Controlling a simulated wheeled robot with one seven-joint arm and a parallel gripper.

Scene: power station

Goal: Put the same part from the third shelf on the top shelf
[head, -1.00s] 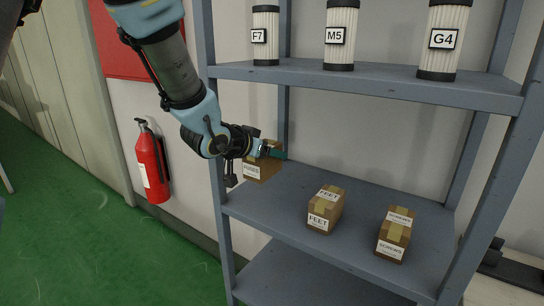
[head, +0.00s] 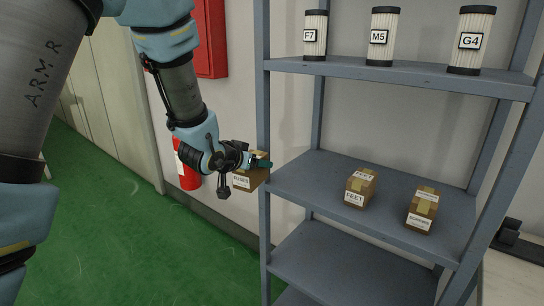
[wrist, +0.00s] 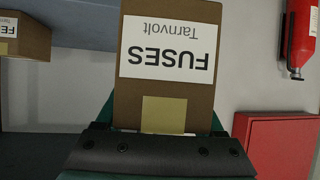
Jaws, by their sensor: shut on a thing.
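My gripper (head: 262,163) is shut on a brown cardboard box labelled FUSES (head: 243,181), which hangs just left of the shelf rack's front left post in the head view. In the wrist view the FUSES box (wrist: 170,95) fills the middle, its label upside down, between my fingers. On the rack's middle visible shelf (head: 310,185) stand a FELT box (head: 360,188) and a SCREWS box (head: 422,209). The upper visible shelf (head: 400,72) holds white cylinders F7 (head: 315,35), M5 (head: 380,36) and G4 (head: 471,40).
A lower shelf (head: 340,265) looks empty where visible. A red fire extinguisher (head: 186,166) is on the wall behind my arm, below a red cabinet (head: 211,40). Green floor is open at the left. The left rack post (head: 263,110) stands close to the box.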

